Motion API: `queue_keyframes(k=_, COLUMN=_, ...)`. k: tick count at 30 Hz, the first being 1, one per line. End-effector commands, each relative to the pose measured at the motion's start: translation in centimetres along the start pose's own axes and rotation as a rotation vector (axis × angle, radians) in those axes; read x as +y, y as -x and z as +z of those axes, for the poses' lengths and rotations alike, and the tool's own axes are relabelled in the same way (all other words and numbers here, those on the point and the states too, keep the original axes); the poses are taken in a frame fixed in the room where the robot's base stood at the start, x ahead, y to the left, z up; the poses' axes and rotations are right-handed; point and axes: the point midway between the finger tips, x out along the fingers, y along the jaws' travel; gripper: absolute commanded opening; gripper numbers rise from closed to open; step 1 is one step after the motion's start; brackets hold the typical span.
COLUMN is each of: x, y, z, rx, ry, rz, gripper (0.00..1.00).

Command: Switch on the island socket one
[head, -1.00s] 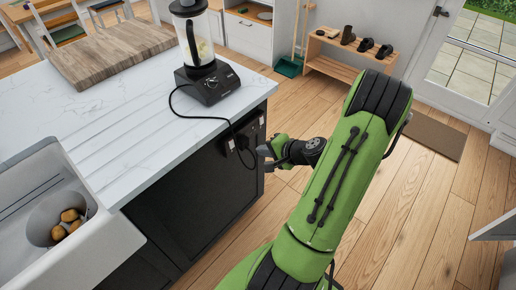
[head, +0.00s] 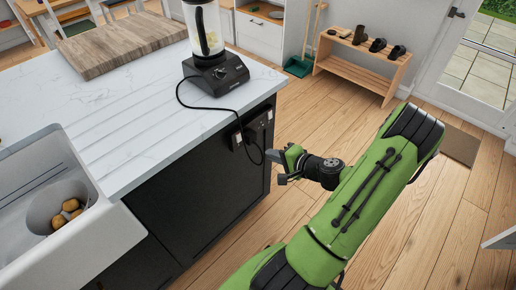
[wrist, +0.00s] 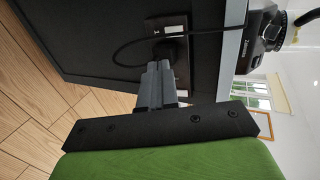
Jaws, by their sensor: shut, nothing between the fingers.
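Dark sockets (head: 258,121) sit on the dark end panel of the kitchen island, just under the white worktop. A black plug with the blender's cord is at the nearer part of the sockets (head: 240,138). In the wrist view the socket plate (wrist: 165,27) shows sideways, with the cord looping across it; small light marks are on it. I cannot tell which socket is number one or how its switch is set. My gripper (head: 274,166) is shut and empty, pointing at the panel, below and right of the sockets. Its fingers (wrist: 156,78) overlap the plug area in the wrist view; contact is not visible.
The blender (head: 216,72) stands on the worktop (head: 130,110), its cord (head: 180,98) hanging over the edge. A sink (head: 105,205) with potatoes is at left. A wooden shoe rack (head: 360,68) stands at the back.

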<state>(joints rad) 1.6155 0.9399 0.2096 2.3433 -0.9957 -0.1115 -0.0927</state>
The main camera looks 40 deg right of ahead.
Motion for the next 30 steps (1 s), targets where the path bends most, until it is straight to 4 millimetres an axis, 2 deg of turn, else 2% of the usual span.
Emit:
queue_keyframes(k=12, x=0.1, y=-9.2, z=0.1, rx=-0.004, ry=0.003, rz=-0.002, gripper=0.0)
queue_keyframes(k=15, x=-0.5, y=-10.9, z=0.1, rx=-0.003, ry=0.004, rz=-0.002, gripper=0.0)
queue_keyframes(k=21, x=-1.0, y=-12.7, z=0.0, rx=0.0, ry=0.001, rz=0.0, gripper=0.0)
queue_keyframes(k=30, x=-1.1, y=-12.8, z=0.0, rx=0.0, ry=0.0, rz=0.0, gripper=0.0)
